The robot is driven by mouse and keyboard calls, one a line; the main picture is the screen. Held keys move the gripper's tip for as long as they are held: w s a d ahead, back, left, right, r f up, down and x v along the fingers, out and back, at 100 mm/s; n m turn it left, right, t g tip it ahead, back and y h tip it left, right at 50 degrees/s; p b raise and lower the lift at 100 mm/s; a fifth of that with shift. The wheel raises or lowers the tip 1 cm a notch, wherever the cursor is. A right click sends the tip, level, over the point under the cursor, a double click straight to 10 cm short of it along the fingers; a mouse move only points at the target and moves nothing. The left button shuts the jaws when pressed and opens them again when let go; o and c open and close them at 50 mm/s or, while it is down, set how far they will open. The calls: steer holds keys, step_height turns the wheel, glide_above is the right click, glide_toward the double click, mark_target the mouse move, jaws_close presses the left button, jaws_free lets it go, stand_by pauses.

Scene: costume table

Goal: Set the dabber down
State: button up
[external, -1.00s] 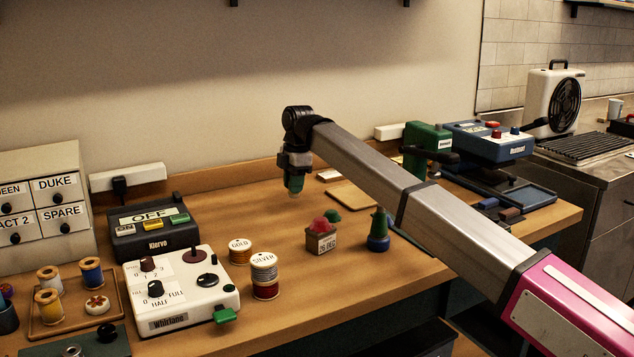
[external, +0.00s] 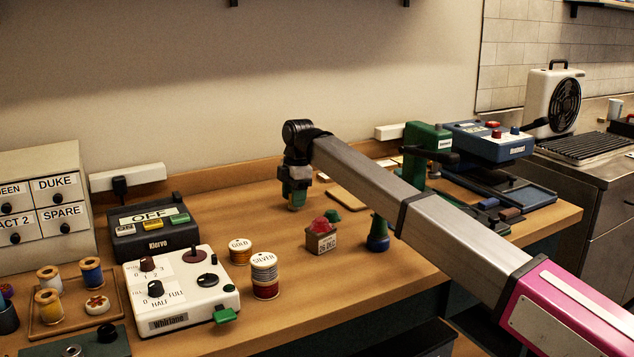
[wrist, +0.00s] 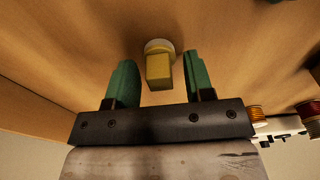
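What looks like the dabber (wrist: 159,70), a yellow block-shaped grip with a pale round end, shows between my fingers in the wrist view. The pale end is toward the wooden table. My gripper (wrist: 158,82) has its two green fingers spread, with a gap on each side of the yellow grip. In the external view my gripper (external: 297,203) points down, low over the table (external: 262,219) left of the wooden board. The dabber cannot be made out there. Whether its pale end touches the table is hard to tell.
A red-topped date block (external: 320,240) and a blue-green bottle-like piece (external: 377,236) stand nearer the front. A wooden board (external: 345,199) lies right of my gripper.

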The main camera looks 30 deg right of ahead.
step_height(320, 180, up, 12)
steer(key=d, duration=0.1)
steer(key=shift+r, duration=0.15)
stand_by(0.3)
